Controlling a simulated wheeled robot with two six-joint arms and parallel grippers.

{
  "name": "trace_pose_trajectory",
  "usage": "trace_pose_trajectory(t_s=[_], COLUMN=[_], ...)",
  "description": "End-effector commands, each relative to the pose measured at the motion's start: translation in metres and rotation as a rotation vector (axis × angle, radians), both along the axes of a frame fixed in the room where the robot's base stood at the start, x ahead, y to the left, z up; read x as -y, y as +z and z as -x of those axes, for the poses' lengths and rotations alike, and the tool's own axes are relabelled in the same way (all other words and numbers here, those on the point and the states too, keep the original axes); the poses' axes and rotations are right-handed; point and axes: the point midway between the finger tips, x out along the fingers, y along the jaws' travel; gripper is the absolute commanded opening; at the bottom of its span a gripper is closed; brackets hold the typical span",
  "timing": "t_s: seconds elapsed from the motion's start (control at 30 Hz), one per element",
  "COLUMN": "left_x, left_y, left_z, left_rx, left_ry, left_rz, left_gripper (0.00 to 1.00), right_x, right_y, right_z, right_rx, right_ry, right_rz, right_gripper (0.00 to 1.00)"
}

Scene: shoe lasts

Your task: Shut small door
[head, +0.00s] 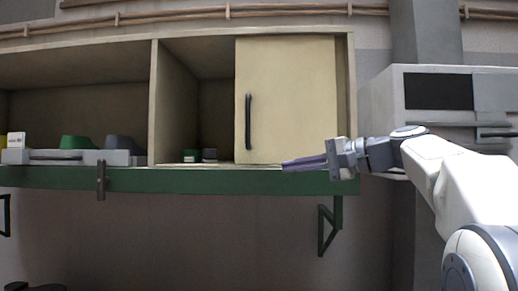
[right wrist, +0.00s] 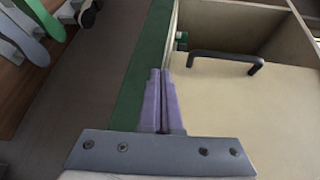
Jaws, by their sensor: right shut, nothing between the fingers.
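The small door (head: 292,102) is a cream panel with a dark vertical handle (head: 249,121) near its left edge. It covers the right part of the cabinet's right compartment, and the left part of that compartment is open. My right gripper (head: 284,165) is at the door's lower edge, in front of the green shelf edge, with its purple fingers together and empty. In the right wrist view the closed fingers (right wrist: 160,75) point along the green edge, with the door (right wrist: 240,110) and its handle (right wrist: 225,57) to the right. My left gripper is not in view.
The cabinet's divider (head: 154,100) stands left of the opening. Small green and grey items (head: 191,156) sit inside the open part. A grey tray (head: 70,157) with green and grey shapes is at left. A grey machine (head: 440,95) stands at right.

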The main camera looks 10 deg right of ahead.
Motion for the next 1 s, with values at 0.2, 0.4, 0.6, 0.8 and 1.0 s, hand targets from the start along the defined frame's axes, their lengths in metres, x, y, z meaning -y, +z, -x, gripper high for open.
trace_pose_trajectory(t_s=[0.2, 0.4, 0.6, 0.8, 1.0], left_x=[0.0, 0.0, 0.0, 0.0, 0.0], left_y=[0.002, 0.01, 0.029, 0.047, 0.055], left_z=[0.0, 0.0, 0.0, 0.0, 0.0], left_rx=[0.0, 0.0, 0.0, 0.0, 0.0], left_ry=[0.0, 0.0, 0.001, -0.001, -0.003], left_rz=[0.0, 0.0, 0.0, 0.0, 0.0], left_gripper=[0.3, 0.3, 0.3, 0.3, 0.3], right_x=[0.049, 0.038, 0.011, -0.016, -0.044], right_y=[0.061, 0.069, 0.07, 0.07, 0.068], right_z=[0.016, 0.005, -0.027, -0.059, -0.06], right_rx=[0.132, 0.142, 0.14, 0.14, 0.141], right_ry=[-0.049, -0.047, -0.046, -0.046, -0.049], right_rz=[-0.075, -0.082, -0.081, -0.081, -0.079], right_gripper=[0.0, 0.0, 0.0, 0.0, 0.0])
